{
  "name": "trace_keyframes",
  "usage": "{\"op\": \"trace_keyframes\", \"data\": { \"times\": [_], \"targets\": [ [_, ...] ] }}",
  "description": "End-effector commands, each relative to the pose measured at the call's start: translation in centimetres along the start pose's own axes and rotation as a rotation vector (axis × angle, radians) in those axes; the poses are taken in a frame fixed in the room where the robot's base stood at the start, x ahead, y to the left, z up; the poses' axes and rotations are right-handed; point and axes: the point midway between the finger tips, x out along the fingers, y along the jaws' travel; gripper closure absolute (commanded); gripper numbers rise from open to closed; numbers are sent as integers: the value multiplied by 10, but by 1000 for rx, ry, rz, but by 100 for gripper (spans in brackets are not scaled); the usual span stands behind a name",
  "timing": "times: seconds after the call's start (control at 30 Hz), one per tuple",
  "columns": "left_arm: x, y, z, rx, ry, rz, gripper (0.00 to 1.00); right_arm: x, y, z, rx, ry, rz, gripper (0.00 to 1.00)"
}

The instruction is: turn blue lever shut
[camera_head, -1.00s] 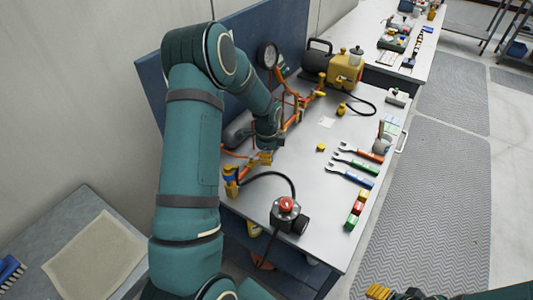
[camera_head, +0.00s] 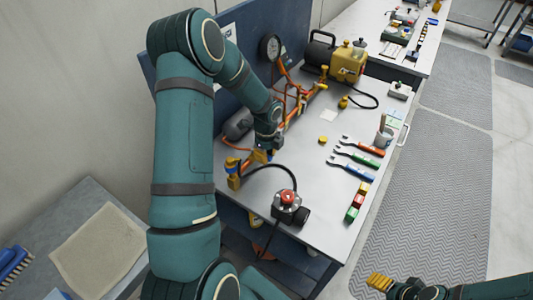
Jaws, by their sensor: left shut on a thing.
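The orange pipework (camera_head: 292,112) runs along the back of the grey workbench, with yellow fittings at its near end. The blue lever (camera_head: 268,155) shows as a small patch of blue at the yellow valve there, and most of it is hidden. My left gripper (camera_head: 266,147) reaches down over this valve and is shut on the lever; its fingertips are largely covered by my wrist. My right gripper (camera_head: 380,282) is at the bottom right, away from the bench, with yellow ridged finger pads showing. I cannot tell whether it is open.
A red-topped button box (camera_head: 287,202) with a black cable stands at the near edge of the bench. Several wrenches (camera_head: 352,170) and coloured blocks (camera_head: 357,203) lie on the right. A yellow pump (camera_head: 347,63) stands at the back. The bench middle is mostly clear.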

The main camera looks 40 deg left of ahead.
Motion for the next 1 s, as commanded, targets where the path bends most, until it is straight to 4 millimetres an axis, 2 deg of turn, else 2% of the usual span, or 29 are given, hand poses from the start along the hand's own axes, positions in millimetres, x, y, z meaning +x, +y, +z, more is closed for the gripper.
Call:
{"op": "trace_keyframes", "data": {
  "times": [0.3, 0.33, 0.4, 0.77, 0.87, 1.0],
  "targets": [
    [4, 5, -1, 3, 3, 15, 100, 0, 0, 0, 0, 0, 0, 34],
    [4, 5, -1, 3, 2, 15, 71, 0, 0, 0, 0, 0, 0, 34],
    [3, 4, -1, 3, 2, 14, 52, 0, 0, 0, 0, 0, 0, 34],
    [-2, 2, 0, 1, 0, 5, 52, 0, 0, 0, -1, 0, 0, 34],
    [-12, 1, 0, 1, 0, 2, 52, 0, 0, 0, -1, 0, 0, 34],
    [-38, 1, 1, 1, -1, 2, 52, 0, 0, 0, 0, 0, 0, 34]
  ]
}}
